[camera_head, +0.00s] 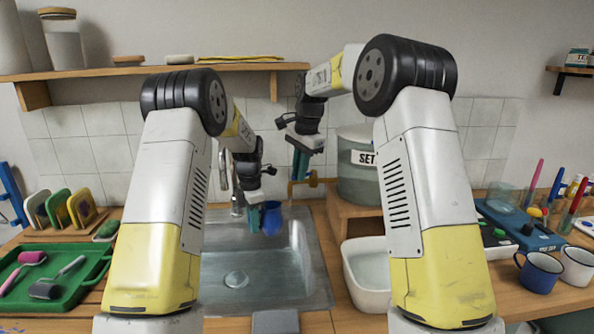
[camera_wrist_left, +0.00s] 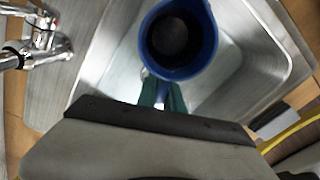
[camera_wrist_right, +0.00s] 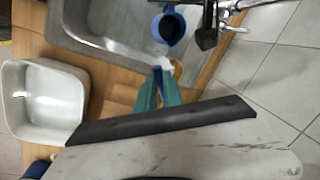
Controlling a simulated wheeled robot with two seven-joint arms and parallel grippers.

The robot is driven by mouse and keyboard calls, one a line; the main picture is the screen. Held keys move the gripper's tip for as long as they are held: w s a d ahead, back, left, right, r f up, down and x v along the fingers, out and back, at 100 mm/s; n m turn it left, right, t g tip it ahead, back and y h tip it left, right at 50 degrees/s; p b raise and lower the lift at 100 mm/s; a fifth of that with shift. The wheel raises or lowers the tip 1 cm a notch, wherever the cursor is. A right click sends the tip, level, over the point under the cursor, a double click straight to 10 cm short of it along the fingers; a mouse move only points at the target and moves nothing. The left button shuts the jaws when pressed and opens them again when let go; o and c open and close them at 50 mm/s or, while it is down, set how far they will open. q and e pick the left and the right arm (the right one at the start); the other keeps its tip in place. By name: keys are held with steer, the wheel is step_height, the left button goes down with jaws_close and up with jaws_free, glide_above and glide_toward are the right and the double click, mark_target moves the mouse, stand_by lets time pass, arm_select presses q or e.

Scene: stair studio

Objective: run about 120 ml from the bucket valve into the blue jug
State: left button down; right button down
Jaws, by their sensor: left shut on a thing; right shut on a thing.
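The blue jug (camera_head: 271,218) is held upright over the sink, mouth up. My left gripper (camera_head: 255,217) is shut on its handle. In the left wrist view, the jug (camera_wrist_left: 207,50) has a dark inside with a greyish bottom; I cannot tell any water level. The grey bucket (camera_head: 362,183), labelled "SET", stands on a wooden stand. Its brass valve (camera_head: 313,180) points left towards the sink. My right gripper (camera_head: 300,165) is shut on the valve's handle, a blue piece (camera_wrist_right: 158,80) between its fingertips. I cannot make out a stream.
The steel sink (camera_head: 300,270) lies under the jug, its tap (camera_head: 236,195) just left. A white basin (camera_head: 362,297) is right of the sink. A green tray (camera_head: 85,268) is at left; mugs (camera_head: 540,272) are at right. A shelf (camera_head: 200,68) runs above.

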steer(key=shift+s+d+r+n+g+y, duration=0.2)
steer(key=shift+d+n, duration=0.45)
steer(key=shift+n, duration=0.6)
steer(key=shift+s+d+f+n+g+y, duration=0.1)
steer(key=shift+s+d+f+n+g, duration=0.2)
steer(key=shift+d+n, duration=0.65)
steer(key=shift+s+d+r+n+g+y, duration=0.1)
steer(key=shift+s+d+r+n, duration=0.2)
steer(key=shift+n, duration=1.2)
steer(key=shift+f, duration=0.1)
steer(key=c, duration=1.5)
jaws_free()
steer(key=r, duration=0.4)
steer(key=d+r, duration=0.1)
steer(key=r, duration=0.2)
steer(key=d+r, duration=0.1)
steer(key=r, duration=0.3)
steer(key=shift+s+d+r, duration=0.2)
steer(key=shift+s+r, duration=0.05)
steer(key=shift+r, duration=0.1)
